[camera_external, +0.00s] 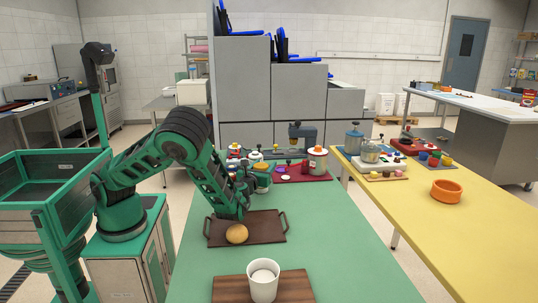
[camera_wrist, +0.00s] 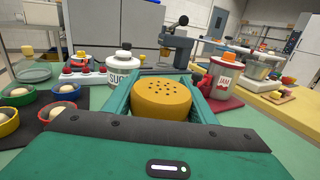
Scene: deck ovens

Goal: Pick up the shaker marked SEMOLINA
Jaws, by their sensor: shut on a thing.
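In the wrist view a shaker with a round yellow top full of small holes (camera_wrist: 162,97) sits between the two green fingers of my gripper (camera_wrist: 160,100). My gripper is shut on it. Its side and any marking are hidden from above, so I cannot read SEMOLINA. In the external view a yellow top (camera_external: 262,167) shows just right of my wrist, at the near edge of the cluttered items. My arm hides much of the gripper there. I cannot tell whether the shaker's base touches the table.
A white jar marked SUG (camera_wrist: 122,68) stands ahead left, and a JAM jar (camera_wrist: 226,72) ahead right. Small bowls (camera_wrist: 61,112) lie on the left. A brown tray (camera_external: 268,226) with a round bun and a white cup (camera_external: 263,280) on a board are nearer. The green table's front right is clear.

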